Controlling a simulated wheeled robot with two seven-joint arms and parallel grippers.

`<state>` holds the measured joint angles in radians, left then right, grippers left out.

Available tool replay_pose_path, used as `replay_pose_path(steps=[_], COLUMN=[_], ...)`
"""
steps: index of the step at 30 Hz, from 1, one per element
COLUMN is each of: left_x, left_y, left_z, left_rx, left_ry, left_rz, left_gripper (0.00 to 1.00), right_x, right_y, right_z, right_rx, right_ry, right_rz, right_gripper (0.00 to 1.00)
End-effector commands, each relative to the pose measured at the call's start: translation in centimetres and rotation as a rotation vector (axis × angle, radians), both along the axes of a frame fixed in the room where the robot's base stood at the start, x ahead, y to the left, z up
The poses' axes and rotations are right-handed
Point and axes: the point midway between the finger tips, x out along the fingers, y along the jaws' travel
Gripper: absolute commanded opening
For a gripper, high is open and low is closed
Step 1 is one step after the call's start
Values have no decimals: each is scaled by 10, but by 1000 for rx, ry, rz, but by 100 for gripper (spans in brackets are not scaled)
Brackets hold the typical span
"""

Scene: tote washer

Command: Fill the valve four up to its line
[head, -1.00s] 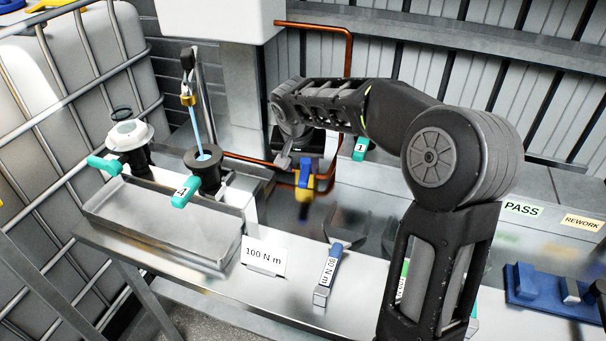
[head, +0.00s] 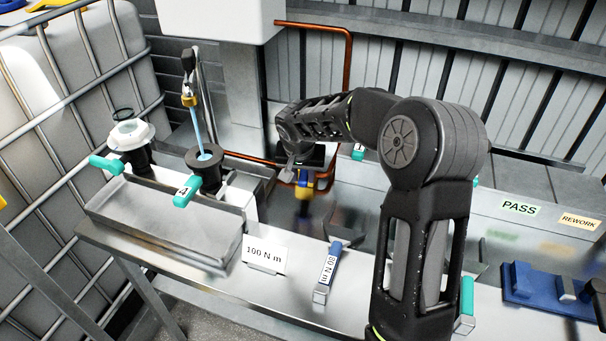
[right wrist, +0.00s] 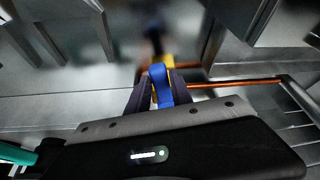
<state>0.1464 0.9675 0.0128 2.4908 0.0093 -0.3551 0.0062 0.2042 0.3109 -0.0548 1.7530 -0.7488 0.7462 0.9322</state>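Valve four (head: 187,192), with a teal handle and a "4" tag, stands on the metal tray below a dark round cup (head: 205,158). A pale blue stream (head: 198,128) runs from a brass nozzle (head: 190,100) into the cup; the level and line inside cannot be made out. My right gripper (head: 293,172) is at a tap with a blue handle and yellow body (head: 305,188), right of the cup. In the right wrist view its dark fingers flank the blue handle (right wrist: 160,85) closely, apparently gripping it. My left gripper is out of view.
A "100 N m" card (head: 265,254) and a blue "80 N m" tool (head: 328,268) lie on the bench. A copper pipe (head: 348,70) runs behind my right arm. PASS (head: 519,208) and REWORK (head: 580,222) labels are at right.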

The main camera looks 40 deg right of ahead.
Motion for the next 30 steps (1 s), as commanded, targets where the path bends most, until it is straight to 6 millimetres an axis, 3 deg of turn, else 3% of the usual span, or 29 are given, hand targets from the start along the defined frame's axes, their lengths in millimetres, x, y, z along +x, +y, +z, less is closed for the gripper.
replay_pose_path(steps=[9, 30], left_x=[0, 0], left_y=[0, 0], left_z=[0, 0], left_rx=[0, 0], left_ry=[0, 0], left_rz=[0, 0], left_gripper=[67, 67], right_x=[0, 0], right_y=[0, 0], right_z=[0, 0], right_rx=[0, 0], right_ry=[0, 0], right_rz=[0, 0], right_gripper=[0, 0])
